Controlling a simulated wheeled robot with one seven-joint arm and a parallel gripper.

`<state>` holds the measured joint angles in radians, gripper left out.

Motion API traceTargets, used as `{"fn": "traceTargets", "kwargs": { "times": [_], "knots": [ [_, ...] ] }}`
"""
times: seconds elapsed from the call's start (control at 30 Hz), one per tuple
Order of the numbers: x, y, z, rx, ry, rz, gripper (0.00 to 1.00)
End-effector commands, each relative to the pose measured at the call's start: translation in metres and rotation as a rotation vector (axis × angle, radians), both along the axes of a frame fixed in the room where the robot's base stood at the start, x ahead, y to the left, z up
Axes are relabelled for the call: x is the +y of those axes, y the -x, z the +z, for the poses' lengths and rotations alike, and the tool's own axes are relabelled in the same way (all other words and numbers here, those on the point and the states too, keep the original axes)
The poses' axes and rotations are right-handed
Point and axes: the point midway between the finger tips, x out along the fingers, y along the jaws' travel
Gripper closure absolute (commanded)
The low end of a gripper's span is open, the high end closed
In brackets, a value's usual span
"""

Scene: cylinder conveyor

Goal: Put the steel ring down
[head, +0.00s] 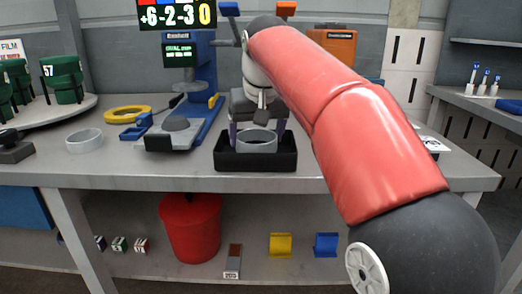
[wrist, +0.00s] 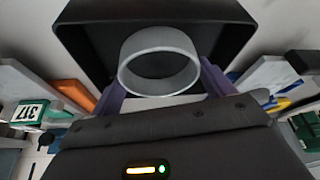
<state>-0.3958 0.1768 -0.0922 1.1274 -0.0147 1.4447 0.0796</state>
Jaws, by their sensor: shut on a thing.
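The steel ring (head: 257,146) is a short grey open cylinder. My gripper (head: 257,132) points down at the black tray (head: 255,163), its purple fingers on either side of the ring. In the wrist view, the ring (wrist: 133,79) sits between the purple fingertips (wrist: 160,82), with the dark tray (wrist: 80,43) behind and around it. The gripper is shut on the ring. The ring is upright within the tray's outline; whether its base touches the tray floor is hidden by the tray's front wall.
A second grey ring (head: 85,146) lies on the bench at the left. A blue press-like device (head: 203,80) stands just left of the tray, with a yellow ring (head: 124,109) beyond. A round turntable (head: 70,105) holds green parts. Bench right of the tray is partly hidden by my arm.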

Motion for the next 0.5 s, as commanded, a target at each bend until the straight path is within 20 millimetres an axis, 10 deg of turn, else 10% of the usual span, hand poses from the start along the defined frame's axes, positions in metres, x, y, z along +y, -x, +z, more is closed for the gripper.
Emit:
{"fn": "traceTargets", "kwargs": {
  "times": [0.5],
  "knots": [
    [0.0020,-0.0001,-0.0215,0.001,0.000,0.000,0.46]
  ]
}}
